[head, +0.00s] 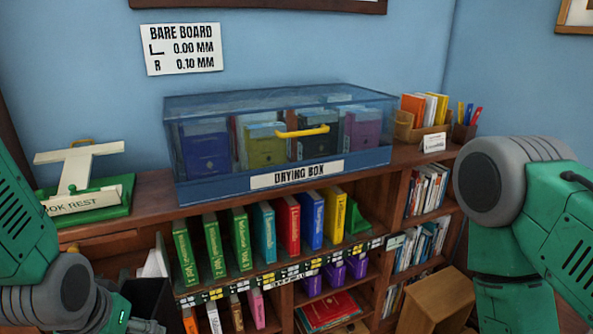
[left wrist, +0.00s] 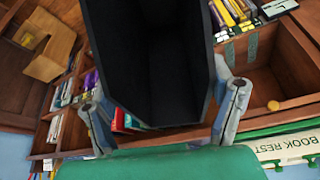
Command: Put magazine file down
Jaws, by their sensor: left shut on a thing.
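The black magazine file (left wrist: 150,60) fills the upper middle of the left wrist view, its dark hollow inside facing the camera. My left gripper (left wrist: 167,97) is shut on it, with one finger on each side. In the head view the file (head: 150,298) shows only in part at the lower left, in front of the bookcase, beside my left gripper (head: 135,324). Its lower part is cut off, and I cannot tell whether it touches a shelf. My right arm is at the right edge of the head view, but its gripper is out of view.
A clear drying box (head: 280,135) and a book rest (head: 85,200) stand on the bookcase top (head: 150,205). Coloured books (head: 289,222) fill the shelf below.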

